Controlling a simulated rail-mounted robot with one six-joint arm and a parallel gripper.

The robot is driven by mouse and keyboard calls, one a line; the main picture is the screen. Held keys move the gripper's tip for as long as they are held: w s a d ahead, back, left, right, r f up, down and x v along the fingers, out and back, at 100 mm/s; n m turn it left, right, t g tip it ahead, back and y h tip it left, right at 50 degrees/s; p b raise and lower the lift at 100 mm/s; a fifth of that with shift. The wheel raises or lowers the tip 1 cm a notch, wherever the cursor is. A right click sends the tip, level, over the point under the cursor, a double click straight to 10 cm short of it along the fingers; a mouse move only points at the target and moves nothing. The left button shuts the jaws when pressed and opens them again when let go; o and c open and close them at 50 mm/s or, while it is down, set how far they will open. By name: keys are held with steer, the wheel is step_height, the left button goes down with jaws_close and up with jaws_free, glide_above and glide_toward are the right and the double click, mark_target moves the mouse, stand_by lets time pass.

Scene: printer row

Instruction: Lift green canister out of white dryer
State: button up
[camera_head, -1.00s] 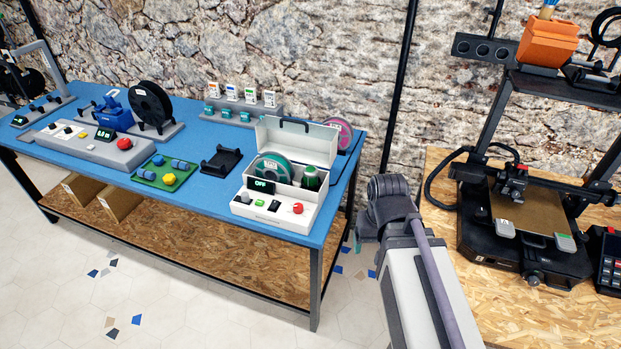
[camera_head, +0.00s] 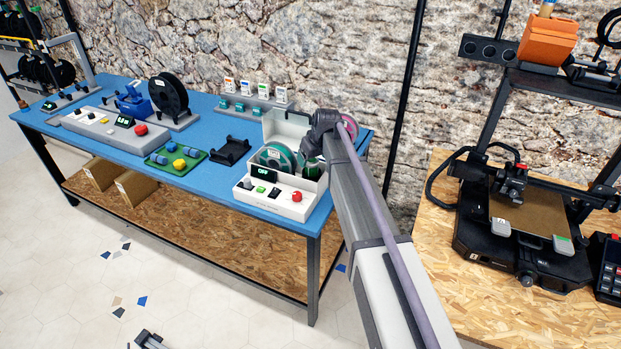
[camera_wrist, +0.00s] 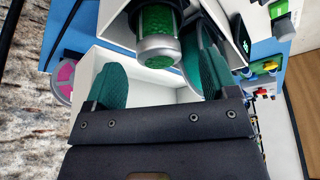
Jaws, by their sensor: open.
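The white dryer (camera_head: 284,209) stands open on the blue table's right end, lid raised, its display reading OFF. The green canister (camera_head: 314,171) sits inside it, mostly hidden behind my arm in the head view. The wrist view shows the canister (camera_wrist: 154,28) with its grey ringed end toward the camera. My gripper (camera_wrist: 152,76) is open, its two teal-padded fingers apart on either side of the canister's line. The canister's end lies about at or just beyond the fingertips; I see no contact. A teal spool (camera_head: 272,156) sits left of the canister in the dryer.
The pink spool (camera_head: 349,127) stands behind the dryer. A black cradle (camera_head: 230,151) and a green tray (camera_head: 176,160) lie to its left on the blue table (camera_head: 205,183). The dryer's raised lid (camera_head: 285,127) is close to my gripper. A printer (camera_head: 520,240) stands at right.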

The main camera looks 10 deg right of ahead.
mark_target(311, 164)
steer(key=b+x, duration=0.5)
steer(key=shift+f, duration=0.2)
steer(key=shift+r, duration=0.3)
steer(key=c, duration=1)
